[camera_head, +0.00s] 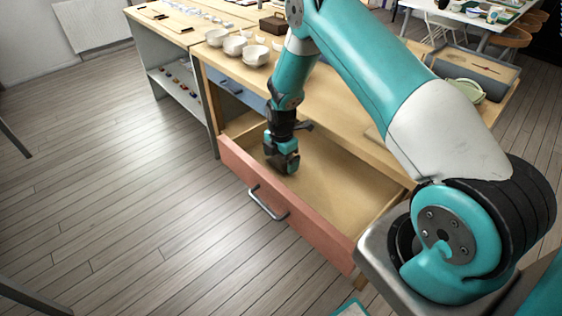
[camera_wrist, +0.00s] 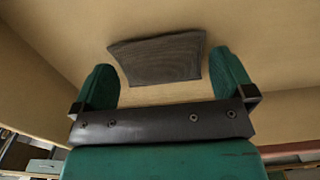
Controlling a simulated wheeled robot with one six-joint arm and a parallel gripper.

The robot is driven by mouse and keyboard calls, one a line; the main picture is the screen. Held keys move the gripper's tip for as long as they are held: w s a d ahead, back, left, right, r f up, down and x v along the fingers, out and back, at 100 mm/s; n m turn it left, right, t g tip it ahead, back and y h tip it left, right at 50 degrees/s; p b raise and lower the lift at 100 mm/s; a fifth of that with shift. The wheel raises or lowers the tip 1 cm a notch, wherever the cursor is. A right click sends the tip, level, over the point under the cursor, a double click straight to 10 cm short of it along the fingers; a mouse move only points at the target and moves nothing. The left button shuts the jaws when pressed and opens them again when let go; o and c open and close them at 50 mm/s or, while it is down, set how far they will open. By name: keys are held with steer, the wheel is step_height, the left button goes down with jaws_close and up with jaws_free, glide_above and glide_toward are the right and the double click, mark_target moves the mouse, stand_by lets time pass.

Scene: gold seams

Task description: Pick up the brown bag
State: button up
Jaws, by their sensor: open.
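In the wrist view a flat, dark grey-brown, woven-looking piece (camera_wrist: 157,60) lies on the light wooden drawer floor; I take it to be the brown bag. It shows between and just beyond the fingertips of my gripper (camera_wrist: 163,76), which are spread wide with nothing held. I cannot tell how far below the fingers it lies. In the head view my gripper (camera_head: 284,162) points down inside the open drawer (camera_head: 305,232), near its left part. The bag is not clearly visible there, apparently hidden by my gripper.
The drawer has a reddish front with a metal handle (camera_head: 268,204). Its walls stand around my gripper. The wooden counter above holds white bowls (camera_head: 235,46), a small brown box (camera_head: 272,23) and a green dish (camera_head: 461,90). The floor at left is mostly clear.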

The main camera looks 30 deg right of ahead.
steer(key=c, duration=1)
